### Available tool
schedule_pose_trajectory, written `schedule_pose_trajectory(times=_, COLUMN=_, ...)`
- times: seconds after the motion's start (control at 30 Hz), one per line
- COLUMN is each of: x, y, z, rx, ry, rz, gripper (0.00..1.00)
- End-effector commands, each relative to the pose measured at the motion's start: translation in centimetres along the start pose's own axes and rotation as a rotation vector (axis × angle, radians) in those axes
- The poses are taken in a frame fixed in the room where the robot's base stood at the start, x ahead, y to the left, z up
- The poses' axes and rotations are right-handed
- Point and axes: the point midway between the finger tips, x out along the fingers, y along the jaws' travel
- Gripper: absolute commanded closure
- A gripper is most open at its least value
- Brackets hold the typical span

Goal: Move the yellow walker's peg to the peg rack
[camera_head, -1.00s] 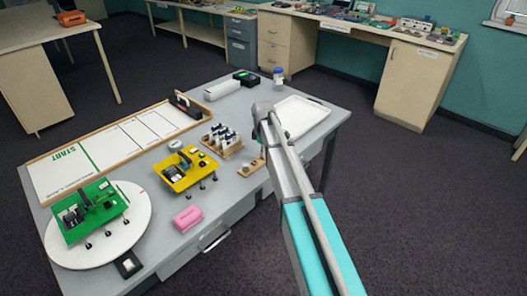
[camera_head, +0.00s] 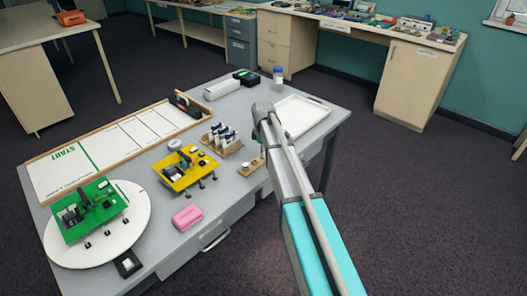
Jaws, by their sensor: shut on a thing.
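The yellow walker (camera_head: 186,168) stands on the grey table, with a dark mechanism on top and thin legs at its front edge. A small wooden strip (camera_head: 247,168), which looks like the peg rack, lies to its right and is partly covered by my arm. My gripper (camera_head: 263,143) points down at the end of my arm, just above the strip's right end. Only a sliver of it shows beside the arm. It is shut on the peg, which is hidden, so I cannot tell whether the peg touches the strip.
A wooden holder (camera_head: 212,146) with several black-and-white pieces stands behind the strip. A white tray (camera_head: 309,109) lies right of my arm. A green walker (camera_head: 88,212) stands on a white disc (camera_head: 139,224). A pink block (camera_head: 187,216) lies near the front edge.

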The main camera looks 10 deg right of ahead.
Motion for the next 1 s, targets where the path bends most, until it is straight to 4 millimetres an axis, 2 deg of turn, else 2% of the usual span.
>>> schedule_pose_trajectory(times=0.27, x=-0.01, y=0.00, z=-0.02, rx=0.000, ry=0.000, rz=0.000, gripper=0.94)
schedule_pose_trajectory(times=0.3, x=-0.01, y=0.00, z=-0.02, rx=0.000, ry=0.000, rz=0.000, gripper=0.62)
schedule_pose_trajectory(times=0.47, x=-0.01, y=-0.01, z=-0.02, rx=0.000, ry=0.000, rz=0.000, gripper=0.32)
schedule_pose_trajectory(times=0.5, x=-0.01, y=-0.01, z=-0.02, rx=0.000, ry=0.000, rz=0.000, gripper=0.29)
schedule_pose_trajectory(times=1.0, x=-0.34, y=-0.01, z=-0.02, rx=0.000, ry=0.000, rz=0.000, gripper=0.29)
